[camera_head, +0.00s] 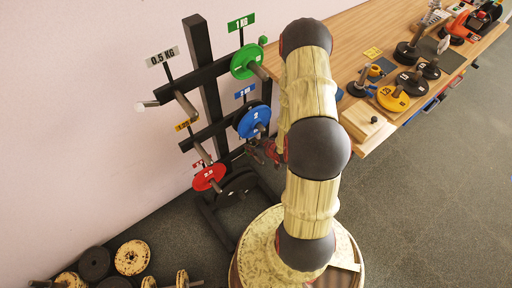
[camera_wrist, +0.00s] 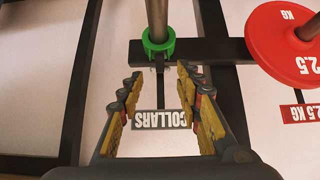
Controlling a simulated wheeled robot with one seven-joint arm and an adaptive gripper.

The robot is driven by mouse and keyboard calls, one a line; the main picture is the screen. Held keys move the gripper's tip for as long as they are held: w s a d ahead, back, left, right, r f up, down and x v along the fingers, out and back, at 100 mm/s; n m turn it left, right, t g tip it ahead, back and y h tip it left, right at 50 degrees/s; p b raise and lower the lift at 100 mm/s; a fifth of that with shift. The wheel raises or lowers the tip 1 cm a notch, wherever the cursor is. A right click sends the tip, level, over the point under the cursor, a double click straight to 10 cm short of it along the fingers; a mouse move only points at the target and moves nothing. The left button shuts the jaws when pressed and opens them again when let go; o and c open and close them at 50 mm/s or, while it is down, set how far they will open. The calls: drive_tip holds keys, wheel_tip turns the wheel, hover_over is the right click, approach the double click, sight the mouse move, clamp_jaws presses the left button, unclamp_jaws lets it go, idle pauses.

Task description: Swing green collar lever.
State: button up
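A green collar (camera_wrist: 158,44) sits around a grey peg (camera_wrist: 157,15) of the rack, seen at the top centre of the wrist view. Its lever cannot be told clearly from the collar body. My gripper (camera_wrist: 160,82) is open and empty. Its yellow-padded fingers point toward the collar and stay apart from it, one to each side in the picture. In the head view my gripper (camera_head: 264,151) shows small beside the rack, partly hidden by my arm. I cannot make out the green collar for certain in that view.
A COLLARS label (camera_wrist: 163,119) shows upside down between the fingers. A red 2.5 plate (camera_wrist: 283,50) hangs close by on the right. In the head view, a blue plate (camera_head: 254,121) and a green plate (camera_head: 246,61) hang near my arm. A wooden bench (camera_head: 350,40) stands to the right.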

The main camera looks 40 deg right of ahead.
drive_tip(key=shift+b+x, duration=0.75)
drive_tip(key=shift+x, duration=0.8)
drive_tip(key=c, duration=0.6)
